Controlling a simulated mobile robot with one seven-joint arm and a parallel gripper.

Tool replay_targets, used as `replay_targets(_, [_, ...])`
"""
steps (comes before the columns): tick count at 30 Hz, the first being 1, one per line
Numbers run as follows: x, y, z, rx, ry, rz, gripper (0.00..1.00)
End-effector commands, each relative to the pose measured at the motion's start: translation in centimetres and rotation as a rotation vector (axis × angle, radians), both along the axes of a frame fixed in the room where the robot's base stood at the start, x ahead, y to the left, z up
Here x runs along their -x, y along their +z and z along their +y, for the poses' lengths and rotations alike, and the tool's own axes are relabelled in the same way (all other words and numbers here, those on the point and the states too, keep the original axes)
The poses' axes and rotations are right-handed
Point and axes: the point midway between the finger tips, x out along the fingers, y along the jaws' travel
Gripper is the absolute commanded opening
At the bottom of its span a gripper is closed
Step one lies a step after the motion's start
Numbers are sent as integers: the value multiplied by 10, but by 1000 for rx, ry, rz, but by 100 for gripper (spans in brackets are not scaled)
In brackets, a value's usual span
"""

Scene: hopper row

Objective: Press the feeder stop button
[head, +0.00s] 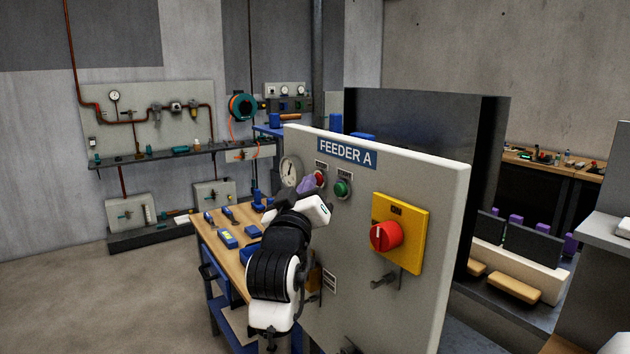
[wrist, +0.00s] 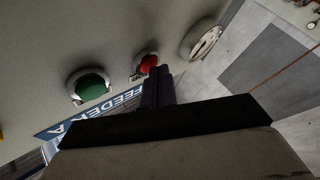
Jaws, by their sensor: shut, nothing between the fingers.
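The Feeder A panel (head: 425,170) is a light upright board. Its red stop button (head: 320,178) sits near the upper left, left of the green button (head: 342,188). In the wrist view the red button (wrist: 148,64) shows just beyond my fingertips, with the green button (wrist: 90,86) to its left. My gripper (head: 308,185) is shut and empty, its purple fingers at the red button and covering part of it. In the wrist view my gripper (wrist: 158,80) overlaps the red button's lower right edge. I cannot tell whether the fingers touch it.
A yellow plate with a red rotary switch (head: 386,236) is at the panel's right. A gauge (head: 290,171) sits at the panel's left edge. A wooden bench (head: 222,250) with blue tools stands behind my arm. Dark hopper (head: 410,115) stands behind the panel.

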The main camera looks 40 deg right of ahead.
Motion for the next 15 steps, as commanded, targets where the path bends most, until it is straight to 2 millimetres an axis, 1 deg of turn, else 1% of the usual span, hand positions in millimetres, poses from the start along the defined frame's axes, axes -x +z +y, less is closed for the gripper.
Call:
replay_targets(5, [0,0,3,-1,0,0,0])
replay_targets(12, [-1,-1,15,0,1,0,0])
replay_targets(15, [-1,0,17,-1,0,0,0])
